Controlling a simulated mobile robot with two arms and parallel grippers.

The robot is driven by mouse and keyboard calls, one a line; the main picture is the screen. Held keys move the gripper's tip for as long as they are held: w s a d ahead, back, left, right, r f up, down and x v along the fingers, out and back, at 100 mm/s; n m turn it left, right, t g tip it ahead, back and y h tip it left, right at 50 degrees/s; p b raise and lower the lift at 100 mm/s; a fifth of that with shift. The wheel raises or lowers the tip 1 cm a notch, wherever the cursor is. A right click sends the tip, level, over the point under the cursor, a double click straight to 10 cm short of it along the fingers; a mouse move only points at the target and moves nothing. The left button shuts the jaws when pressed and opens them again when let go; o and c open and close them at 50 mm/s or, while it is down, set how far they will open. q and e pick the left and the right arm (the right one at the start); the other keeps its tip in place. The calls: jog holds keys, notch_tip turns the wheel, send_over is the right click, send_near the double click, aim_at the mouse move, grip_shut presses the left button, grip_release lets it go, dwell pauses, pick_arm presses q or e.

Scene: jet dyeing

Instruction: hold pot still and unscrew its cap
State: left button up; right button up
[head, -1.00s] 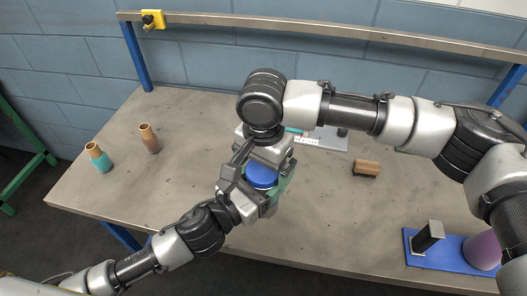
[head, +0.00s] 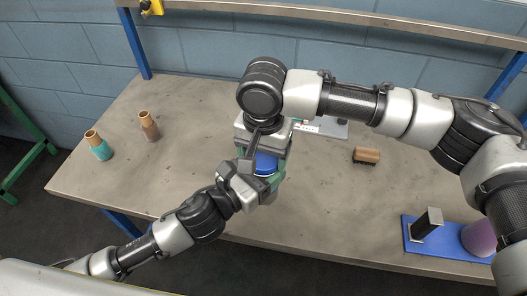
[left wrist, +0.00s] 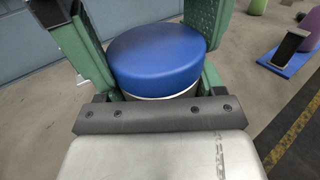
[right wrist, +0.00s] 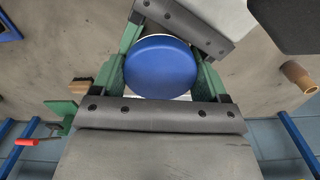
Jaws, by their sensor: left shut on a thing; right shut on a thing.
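The pot's round blue cap (head: 266,162) shows between my two grippers in the head view. It also shows in the left wrist view (left wrist: 157,58) and the right wrist view (right wrist: 160,67). A thin pale strip of the pot (left wrist: 178,93) shows under the cap; the rest of the pot is mostly hidden. My left gripper (head: 262,178) reaches in from the front left and is shut on the pot, its green-padded fingers on either side. My right gripper (head: 264,152) comes down from above and behind, shut on the cap with its fingers at opposite sides.
A teal-and-tan spool (head: 101,149) and a brown spool (head: 150,128) stand at the table's left. A wooden brush (head: 366,156) lies right of the pot. A blue plate (head: 445,244) with a dark upright block and a purple cylinder (head: 480,237) is at front right. The table (head: 330,215) is clear between.

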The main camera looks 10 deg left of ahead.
jog(key=shift+n, duration=0.3)
jog(key=o, duration=1)
jog(key=shift+r, duration=0.1)
notch_tip(320, 180, up, 4)
jog(key=shift+r, duration=0.15)
jog(key=shift+c, duration=0.3)
notch_tip(320, 180, up, 3)
jog(key=m, duration=0.3)
jog(key=shift+r, duration=0.1)
jog(key=shift+f, duration=3.85)
jog(key=shift+c, duration=0.4)
